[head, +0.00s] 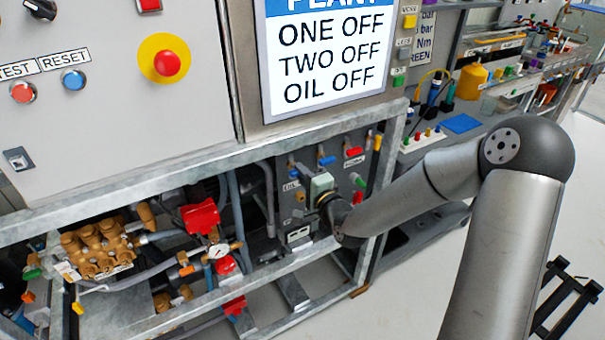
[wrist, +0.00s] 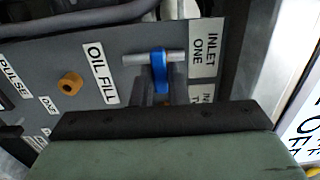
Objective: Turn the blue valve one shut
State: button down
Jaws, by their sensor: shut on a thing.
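The blue valve handle (wrist: 159,72) sits in the upper middle of the wrist view, between the labels "OIL FILL" and "INLET ONE". It points down the picture, across a short grey bar (wrist: 133,59). My gripper (wrist: 161,93) is shut on the handle, with one finger on each side; its dark palm hides the fingers' lower parts. In the head view my gripper (head: 320,192) is at the dark valve panel under the sign. It hides part of the panel, and I cannot tell which blue handle there it holds.
A red handle (head: 353,152) and a blue handle (head: 326,160) show on the panel. An orange knob (wrist: 70,84) is left of "OIL FILL". A grey metal frame (head: 290,130) borders the panel above. A brass pump (head: 97,250) and red parts (head: 202,217) are at left.

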dwell(0.3)
jog(key=c, duration=1.4)
grip_release()
jog(key=shift+c, duration=0.2)
jog(key=p+v, duration=1.4)
jog(key=v, duration=0.3)
jog(key=shift+s+p, duration=0.2)
jog(key=shift+p, duration=0.15)
jog(key=shift+d+f, duration=0.1)
